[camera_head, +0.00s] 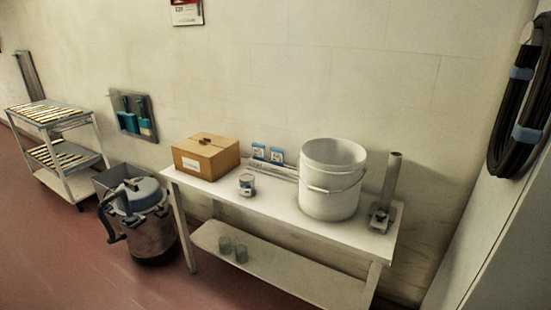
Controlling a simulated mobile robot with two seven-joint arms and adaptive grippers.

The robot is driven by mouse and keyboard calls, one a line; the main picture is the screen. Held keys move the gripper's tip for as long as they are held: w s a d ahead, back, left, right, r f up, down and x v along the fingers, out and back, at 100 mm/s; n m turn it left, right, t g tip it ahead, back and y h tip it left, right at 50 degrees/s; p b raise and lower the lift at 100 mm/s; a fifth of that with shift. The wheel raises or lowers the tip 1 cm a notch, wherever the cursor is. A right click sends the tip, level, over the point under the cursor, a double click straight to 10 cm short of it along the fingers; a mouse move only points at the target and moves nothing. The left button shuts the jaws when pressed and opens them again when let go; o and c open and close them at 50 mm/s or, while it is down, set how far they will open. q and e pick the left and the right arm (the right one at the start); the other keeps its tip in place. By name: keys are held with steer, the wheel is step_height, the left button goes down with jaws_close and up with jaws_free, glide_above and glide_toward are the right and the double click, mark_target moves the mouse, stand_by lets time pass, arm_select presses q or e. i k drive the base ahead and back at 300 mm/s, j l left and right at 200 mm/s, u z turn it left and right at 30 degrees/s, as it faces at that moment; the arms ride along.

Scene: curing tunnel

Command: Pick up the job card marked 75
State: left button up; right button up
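Two small blue-and-white cards stand side by side at the back of the white table (225,191), near the wall. The left card (258,151) is close to the cardboard box, and the right card (277,155) is between it and the white bucket. Their markings are too small to read, so I cannot tell which one, if either, says 75. Neither of my grippers is in view.
On the table are a cardboard box (206,157), a small can (247,185), a white bucket (331,180) and an upright grey tube on a base (388,188). A vacuum (147,225) and a rack cart (82,186) stand left.

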mark_target(277, 154)
steer(key=i+j, duration=1.5)
steer(key=i, duration=0.15)
steer(key=i+j+z, duration=0.25)
steer(key=z, duration=0.15)
steer(key=i+j+z, duration=0.2)
steer(key=j+z, duration=0.15)
